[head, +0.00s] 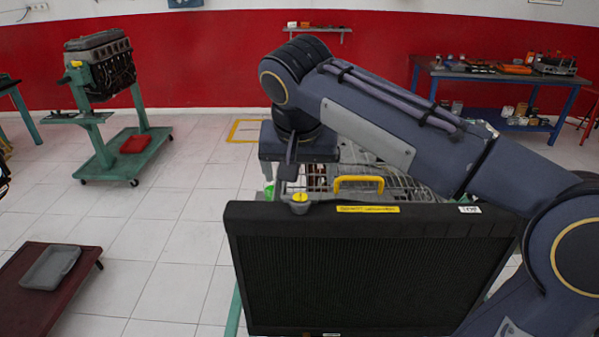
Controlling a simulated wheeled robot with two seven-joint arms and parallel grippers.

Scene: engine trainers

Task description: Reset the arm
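My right arm (400,125) comes in from the right, bent over the radiator, with its wrist to the upper left. My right gripper (289,172) points down just behind the radiator's top left, near the yellow cap (299,198). Only a dark finger shows, so I cannot tell whether it is open or shut or holds anything.
A black radiator (370,275) stands close in front. Behind it are a yellow handle (358,179) and wire racks, partly hidden by my arm. An engine on a green stand (105,145) is at left. A dark red cart (28,300) holds a grey tray (50,267). A blue workbench (500,75) is at back right.

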